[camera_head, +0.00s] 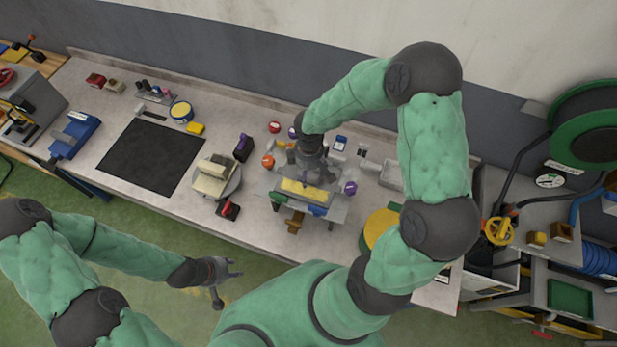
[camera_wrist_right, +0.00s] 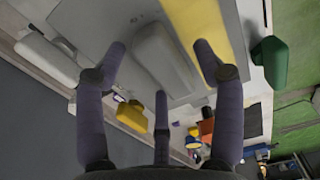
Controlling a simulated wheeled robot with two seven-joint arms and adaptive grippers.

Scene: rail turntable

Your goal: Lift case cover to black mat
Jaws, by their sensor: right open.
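The black mat (camera_head: 150,156) lies flat and bare on the left part of the bench. A grey plate with a raised rounded grip (camera_wrist_right: 157,50) shows in the right wrist view; I take it for the case cover. In the head view my arm and gripper largely hide it. My right gripper (camera_head: 304,170) is above the grey fixture, its fingers open. In the right wrist view the fingers (camera_wrist_right: 160,66) are spread around the grip, and contact cannot be told. My left gripper (camera_head: 228,277) is open and empty, in front of the bench.
A yellow strip (camera_head: 304,191) runs along the fixture's front side. A round turntable (camera_head: 234,184) with beige parts stands between fixture and mat.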

